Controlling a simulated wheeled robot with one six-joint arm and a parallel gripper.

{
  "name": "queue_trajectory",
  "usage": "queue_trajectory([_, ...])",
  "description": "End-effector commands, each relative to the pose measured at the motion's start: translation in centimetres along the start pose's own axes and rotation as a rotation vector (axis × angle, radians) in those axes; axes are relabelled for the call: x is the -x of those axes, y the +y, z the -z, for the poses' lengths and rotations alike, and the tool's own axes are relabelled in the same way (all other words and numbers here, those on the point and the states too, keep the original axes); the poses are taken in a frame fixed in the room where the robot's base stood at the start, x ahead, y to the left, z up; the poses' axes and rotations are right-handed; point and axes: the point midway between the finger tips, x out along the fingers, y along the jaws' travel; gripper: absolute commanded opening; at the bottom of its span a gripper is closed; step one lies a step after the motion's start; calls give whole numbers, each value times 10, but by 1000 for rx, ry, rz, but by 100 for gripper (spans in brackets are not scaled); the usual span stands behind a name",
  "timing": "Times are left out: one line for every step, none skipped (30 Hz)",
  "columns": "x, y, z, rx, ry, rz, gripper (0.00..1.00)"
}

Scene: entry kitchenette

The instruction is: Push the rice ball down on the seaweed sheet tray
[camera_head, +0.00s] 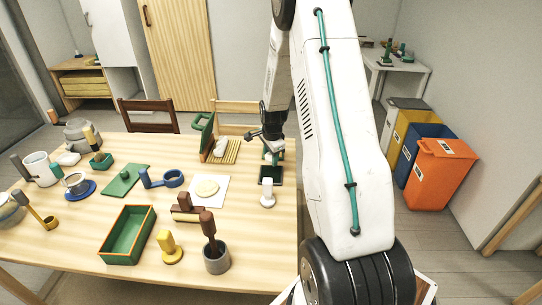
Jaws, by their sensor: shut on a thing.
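My gripper (272,143) is over the right part of the wooden table, just behind a small dark green square tray (271,176), which looks like the seaweed sheet tray. It is shut on a small whitish thing (273,153) that looks like the rice ball, though it is small and partly hidden by the fingers. Green shows close under it. I cannot tell whether it touches the tray. My arm rises at the right and hides the table's right side.
A white knobbed piece (267,194) stands in front of the tray. A slatted mat (224,151) lies to the left, beside a white board with a pale disc (207,188). A green box (128,236), a grey mortar (217,261) and several tools crowd the table (265,250). Bins stand beyond.

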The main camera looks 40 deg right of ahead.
Motion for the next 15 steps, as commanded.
queue_trajectory([0, 0, -2, 1, 0, 1, 0])
queue_trajectory([0, 0, -3, 2, -1, 1, 0])
queue_trajectory([-3, 1, -3, 1, -1, 0, 0])
queue_trajectory([-5, 1, -3, 1, -1, -1, 0])
queue_trajectory([-7, 2, -3, 1, -1, -1, 0])
queue_trajectory([-10, 2, -3, 1, -1, -2, 0])
queue_trajectory([-13, 3, -4, 1, -1, -2, 0])
queue_trajectory([-16, 4, -4, 2, -1, -2, 0])
queue_trajectory([-20, 4, -4, 2, -1, -1, 0])
queue_trajectory([-23, 5, -4, 2, -1, -1, 0])
queue_trajectory([-26, 5, -4, 2, -1, -2, 0])
queue_trajectory([-30, 6, -5, 2, -1, -2, 0])
queue_trajectory([-32, 6, -5, 2, -1, -1, 0])
queue_trajectory([-34, 6, -5, 2, -1, 0, 0])
queue_trajectory([-36, 7, -5, 2, -1, 0, 0])
